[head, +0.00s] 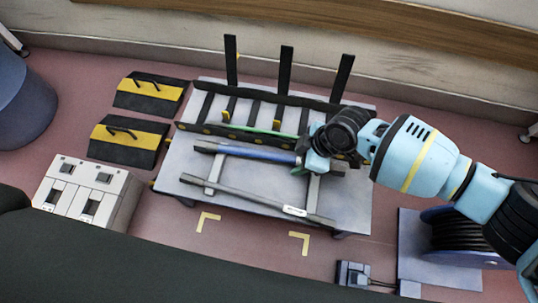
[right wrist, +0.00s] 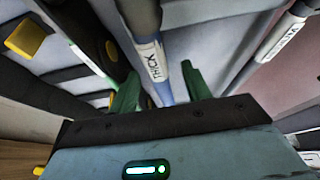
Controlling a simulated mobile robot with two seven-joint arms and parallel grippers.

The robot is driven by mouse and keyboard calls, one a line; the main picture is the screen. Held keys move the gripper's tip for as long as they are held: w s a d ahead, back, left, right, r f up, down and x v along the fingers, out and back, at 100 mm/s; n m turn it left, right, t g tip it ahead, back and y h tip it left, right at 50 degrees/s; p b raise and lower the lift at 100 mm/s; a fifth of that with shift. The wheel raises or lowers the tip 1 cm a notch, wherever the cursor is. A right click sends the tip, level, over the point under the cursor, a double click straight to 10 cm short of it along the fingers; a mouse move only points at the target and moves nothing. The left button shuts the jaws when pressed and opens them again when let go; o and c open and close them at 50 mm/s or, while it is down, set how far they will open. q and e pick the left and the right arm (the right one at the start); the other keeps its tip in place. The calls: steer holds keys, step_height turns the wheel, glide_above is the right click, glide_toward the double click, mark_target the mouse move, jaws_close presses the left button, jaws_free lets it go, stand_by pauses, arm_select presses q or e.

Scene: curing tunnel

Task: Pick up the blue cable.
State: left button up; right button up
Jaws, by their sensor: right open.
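The blue cable (head: 262,153) lies across the grey table, with a black sleeve at its left end. In the right wrist view the blue cable (right wrist: 165,92) shows a white printed label and a black section. My right gripper (head: 304,167) is at the cable's right part, over the table. In the right wrist view my right gripper (right wrist: 160,72) is open, with one green finger on each side of the cable. Whether either finger touches it I cannot tell. The gripper and wrist hide the cable's right end in the head view. My left gripper is not in view.
A green cable (head: 262,131) lies behind, by a black rack (head: 270,98) with tall posts. A dark cable (head: 240,195) with a white label lies in front. A cable reel (head: 462,234) stands right; a white switch box (head: 88,192) and black-yellow ramps (head: 128,141) stand left.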

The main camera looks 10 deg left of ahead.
jaws_close()
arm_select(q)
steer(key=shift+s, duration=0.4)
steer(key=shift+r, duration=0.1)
